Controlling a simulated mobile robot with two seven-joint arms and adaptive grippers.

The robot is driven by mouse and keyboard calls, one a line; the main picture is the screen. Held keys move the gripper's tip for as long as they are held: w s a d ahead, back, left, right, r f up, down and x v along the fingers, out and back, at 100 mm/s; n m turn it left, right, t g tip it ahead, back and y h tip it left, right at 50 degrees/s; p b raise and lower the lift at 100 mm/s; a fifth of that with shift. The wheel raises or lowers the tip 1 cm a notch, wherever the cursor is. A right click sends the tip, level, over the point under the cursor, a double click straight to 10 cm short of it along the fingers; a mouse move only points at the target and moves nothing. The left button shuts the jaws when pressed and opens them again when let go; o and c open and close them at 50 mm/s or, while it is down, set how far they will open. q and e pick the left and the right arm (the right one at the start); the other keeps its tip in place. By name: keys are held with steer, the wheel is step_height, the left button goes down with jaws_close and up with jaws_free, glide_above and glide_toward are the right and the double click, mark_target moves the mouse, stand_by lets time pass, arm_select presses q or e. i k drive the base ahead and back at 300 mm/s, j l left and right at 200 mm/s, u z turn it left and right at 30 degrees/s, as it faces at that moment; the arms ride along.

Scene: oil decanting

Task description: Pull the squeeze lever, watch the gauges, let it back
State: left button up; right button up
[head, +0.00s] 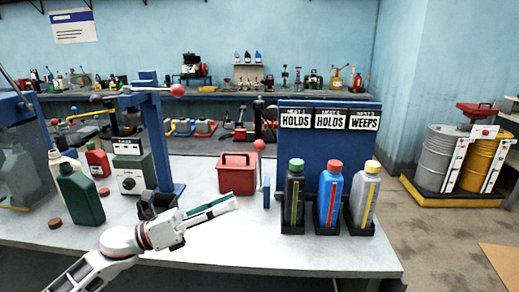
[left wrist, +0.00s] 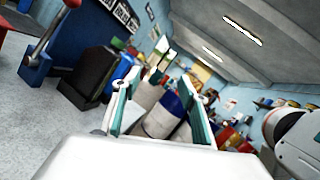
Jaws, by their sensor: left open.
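A lever with a red ball knob (head: 259,145) stands upright on a small blue base, left of the bottle nests. It also shows in the left wrist view, with its grey shaft (left wrist: 49,30) leaning. Three bottles stand in dark nests: black with a green cap (head: 293,195), blue with a red cap (head: 330,195) and grey with a yellow cap (head: 363,195). Each has a coloured strip on its front. Signs behind read HOLDS (head: 296,119), HOLDS and WEEPS (head: 364,121). My left gripper (head: 228,204) is open and empty, in front and left of the lever, apart from it.
A red box (head: 237,174) stands behind my gripper. A blue post frame (head: 161,140), a grey-green box with a dial (head: 132,182) and a green bottle (head: 80,195) stand to the left. The white table's front (head: 300,250) is clear. Drums (head: 447,155) stand on the floor at right.

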mark_target(258, 145)
steer(key=i, duration=0.9)
